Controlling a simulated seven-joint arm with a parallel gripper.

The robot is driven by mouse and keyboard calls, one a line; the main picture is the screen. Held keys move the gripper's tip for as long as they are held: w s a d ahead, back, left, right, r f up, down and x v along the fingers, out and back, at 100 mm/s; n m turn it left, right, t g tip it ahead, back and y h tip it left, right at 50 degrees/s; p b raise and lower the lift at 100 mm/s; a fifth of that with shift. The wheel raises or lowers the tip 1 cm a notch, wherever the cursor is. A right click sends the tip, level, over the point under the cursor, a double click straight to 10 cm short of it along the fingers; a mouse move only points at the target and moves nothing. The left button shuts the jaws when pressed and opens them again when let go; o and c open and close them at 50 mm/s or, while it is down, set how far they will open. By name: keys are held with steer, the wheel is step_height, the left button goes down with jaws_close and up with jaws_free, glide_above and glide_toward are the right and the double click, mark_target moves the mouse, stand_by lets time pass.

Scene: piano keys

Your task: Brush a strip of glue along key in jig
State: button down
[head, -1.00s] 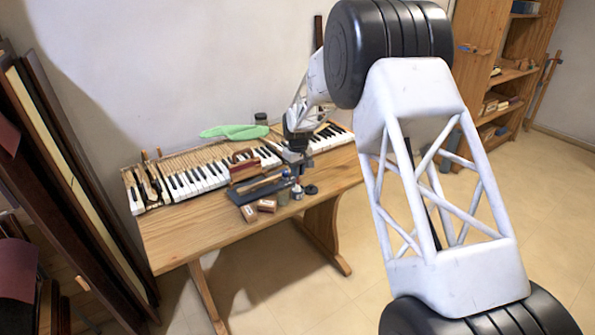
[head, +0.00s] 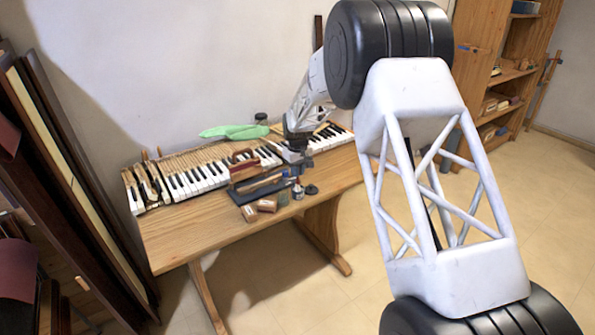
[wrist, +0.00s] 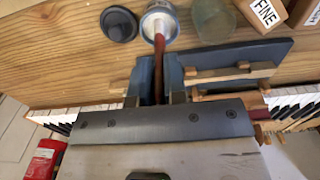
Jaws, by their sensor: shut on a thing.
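My gripper (wrist: 158,80) is shut on a brush (wrist: 160,68) with a reddish-brown handle. The brush points away from the gripper, and its pale end is at the mouth of a round glue pot (wrist: 171,38). How deep it reaches is unclear. A dark grey jig (wrist: 272,50) lies beside the fingers to the right, with a narrow wooden key (wrist: 215,74) along it. In the head view my gripper (head: 298,153) is above the right end of the jig (head: 262,192); the brush is too small to make out there.
A black lid (wrist: 118,25), a glass jar (wrist: 213,18) and blocks, one marked FINE (wrist: 264,13), stand around the pot. The piano keyboard (head: 200,178) runs along the back of the bench, with a green thing (head: 234,132) behind. The bench front (head: 200,235) is clear.

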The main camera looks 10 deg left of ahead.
steer(key=shift+r, duration=3.45)
steer(key=shift+w+d, duration=0.1)
steer(key=w+d+f+m, duration=0.3)
steer(key=w+d, duration=0.1)
steer(key=d, duration=0.5)
steer(key=w+d+f+m, duration=0.3)
steer(key=w+d, duration=0.1)
steer(key=d, duration=0.5)
steer(key=s+d+f+m, duration=0.1)
steer(key=s+d+f, duration=0.3)
steer(key=d+f, duration=0.45)
steer(key=s+d+f+m, duration=0.1)
steer(key=s+d+f, duration=0.3)
steer(key=f, duration=0.7)
steer(key=s+d+f, duration=0.3)
steer(key=s+f, duration=0.2)
steer(key=f, duration=0.2)
steer(key=s+d+f+m, duration=0.1)
steer(key=s+d+f, duration=0.2)
steer(key=s+f, duration=0.3)
steer(key=shift+f, duration=0.6)
steer(key=shift+w+r, duration=0.1)
